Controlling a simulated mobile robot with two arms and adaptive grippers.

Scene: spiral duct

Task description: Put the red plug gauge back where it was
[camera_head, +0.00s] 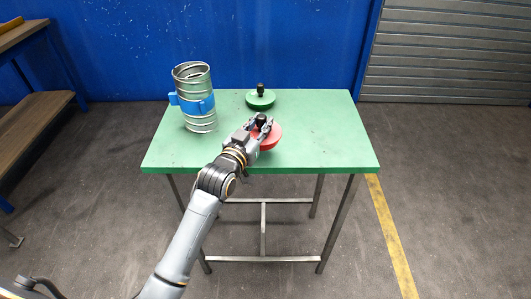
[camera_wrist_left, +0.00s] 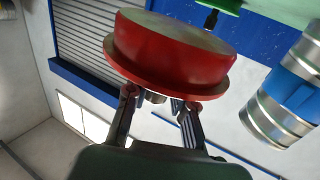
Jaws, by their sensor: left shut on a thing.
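The red plug gauge (camera_head: 270,138) is a round red disc with a black knob on top. My left gripper (camera_head: 262,124) is shut on its knob, over the front middle part of the green table (camera_head: 320,145). In the left wrist view the red plug gauge (camera_wrist_left: 170,52) fills the upper middle, beyond the fingertips (camera_wrist_left: 160,98). I cannot tell whether its underside touches the table. The green plug gauge (camera_head: 261,99) stands near the table's back edge, knob up. My right gripper is not in view.
The spiral duct (camera_head: 200,112), metal with a blue clamp (camera_head: 196,105), stands upright at the table's back left. The right side of the tabletop is clear. A wooden bench (camera_head: 35,120) stands at the far left. A blue wall (camera_head: 270,45) is behind.

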